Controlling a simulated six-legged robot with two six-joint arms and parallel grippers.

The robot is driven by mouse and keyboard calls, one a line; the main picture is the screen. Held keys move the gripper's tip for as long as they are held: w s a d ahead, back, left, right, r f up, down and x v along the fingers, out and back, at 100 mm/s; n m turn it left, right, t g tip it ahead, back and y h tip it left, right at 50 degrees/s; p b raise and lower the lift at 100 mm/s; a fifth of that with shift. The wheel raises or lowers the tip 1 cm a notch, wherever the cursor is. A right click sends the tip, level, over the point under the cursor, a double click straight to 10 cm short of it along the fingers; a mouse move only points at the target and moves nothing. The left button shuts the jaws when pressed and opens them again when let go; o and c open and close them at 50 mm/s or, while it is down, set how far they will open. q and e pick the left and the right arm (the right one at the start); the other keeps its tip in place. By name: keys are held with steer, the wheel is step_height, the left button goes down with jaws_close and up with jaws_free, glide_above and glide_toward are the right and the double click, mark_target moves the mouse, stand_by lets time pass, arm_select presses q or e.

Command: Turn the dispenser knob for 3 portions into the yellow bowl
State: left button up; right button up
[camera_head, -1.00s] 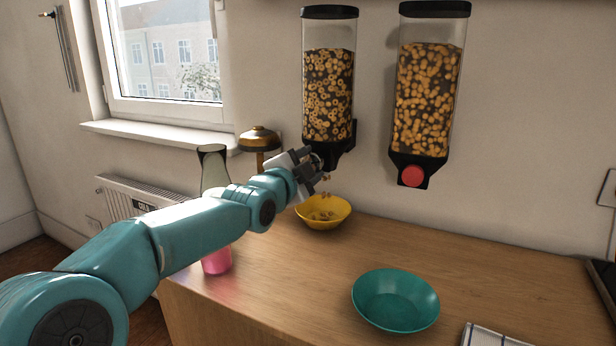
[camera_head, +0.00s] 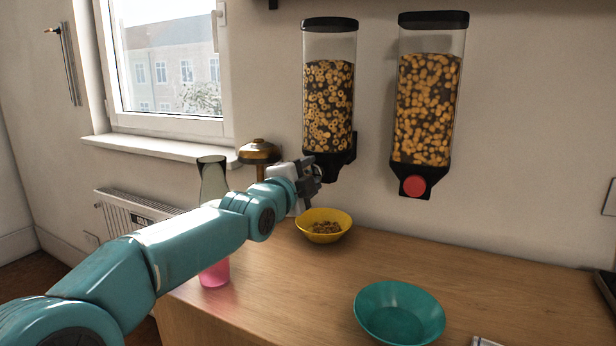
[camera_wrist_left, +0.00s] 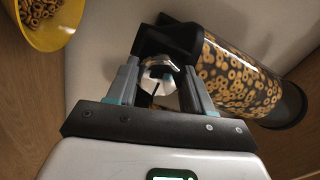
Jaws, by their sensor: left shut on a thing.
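The left dispenser (camera_head: 329,105), filled with ring-shaped cereal, hangs on the wall; it also shows in the left wrist view (camera_wrist_left: 240,82). My left gripper (camera_head: 312,172) is at its black base. In the left wrist view, the gripper (camera_wrist_left: 160,80) is shut on the silver-looking knob (camera_wrist_left: 160,70), one finger on each side. The yellow bowl (camera_head: 323,239) stands on the counter below the outlet with cereal in it; part of it shows at the upper left of the wrist view (camera_wrist_left: 52,45). My right gripper is not in view.
A second dispenser (camera_head: 427,110) with a red knob (camera_head: 413,186) hangs to the right. A teal bowl (camera_head: 400,331) stands on the wooden counter (camera_head: 480,260). A pink-based glass vessel (camera_head: 214,272) and a brass object (camera_head: 259,152) are near my left arm.

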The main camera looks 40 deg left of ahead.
arm_select(q)
steer(key=o, duration=1)
steer(key=shift+o, duration=0.2)
steer(key=v, duration=1.6)
steer(key=shift+s, duration=0.2)
steer(key=shift+s, duration=0.1)
